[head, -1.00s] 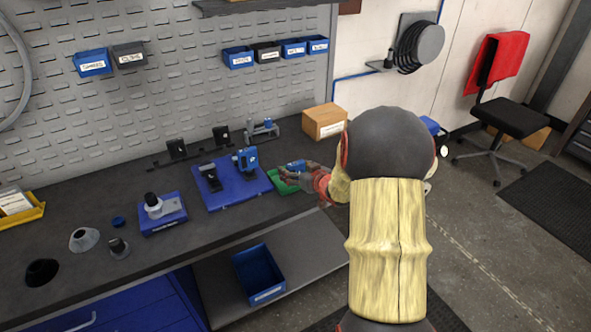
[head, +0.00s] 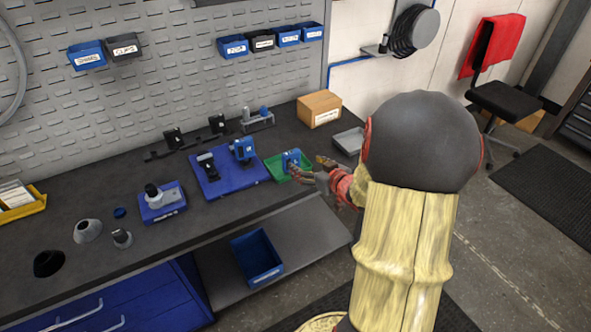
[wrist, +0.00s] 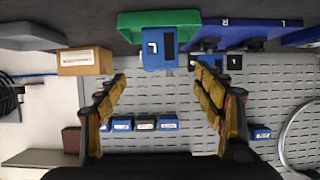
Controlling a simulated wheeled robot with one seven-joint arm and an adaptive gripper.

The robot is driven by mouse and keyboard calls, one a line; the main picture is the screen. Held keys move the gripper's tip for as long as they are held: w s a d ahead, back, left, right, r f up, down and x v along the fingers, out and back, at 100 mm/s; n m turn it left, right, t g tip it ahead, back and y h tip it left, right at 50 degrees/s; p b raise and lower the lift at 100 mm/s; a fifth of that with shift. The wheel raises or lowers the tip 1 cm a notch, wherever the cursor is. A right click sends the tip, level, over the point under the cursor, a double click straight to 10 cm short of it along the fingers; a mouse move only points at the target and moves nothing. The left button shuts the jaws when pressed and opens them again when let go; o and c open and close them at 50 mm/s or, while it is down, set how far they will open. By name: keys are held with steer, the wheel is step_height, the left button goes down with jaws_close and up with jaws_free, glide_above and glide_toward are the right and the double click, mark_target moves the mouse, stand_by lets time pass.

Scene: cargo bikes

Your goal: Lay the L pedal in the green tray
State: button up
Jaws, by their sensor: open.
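The L pedal (head: 291,158) is a blue block with a white label. It sits in the green tray (head: 272,168) on the bench, at the side nearest my gripper. In the wrist view, which looks upside down, the pedal (wrist: 153,50) shows its L mark and a dark face in front of the green tray (wrist: 130,30). My gripper (wrist: 160,78) is open, its two fingers spread to either side and short of the pedal with nothing between them. In the head view my gripper (head: 311,169) is just right of the tray, partly hidden by my arm.
A blue board (head: 225,184) with black and blue fixtures lies left of the green tray. A grey tray (head: 348,143) and a cardboard box (head: 319,109) stand to the right and behind. A blue bin (head: 257,257) rests on the lower shelf.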

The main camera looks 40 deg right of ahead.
steer(key=s+a+r+g+h, duration=0.2)
steer(key=a+r+g, duration=0.2)
steer(key=a+r, duration=0.9)
steer(key=s+a+n+g+y, duration=0.1)
steer(key=s+a+y, duration=0.1)
steer(key=s+a, duration=0.6)
steer(key=s+a+n+g+y, duration=0.1)
steer(key=s+a+g+y, duration=0.1)
steer(key=s+a, duration=0.6)
steer(key=a+r+y, duration=0.1)
steer(key=a, duration=0.4)
steer(key=shift+s+n, duration=0.15)
steer(key=shift+n, duration=0.15)
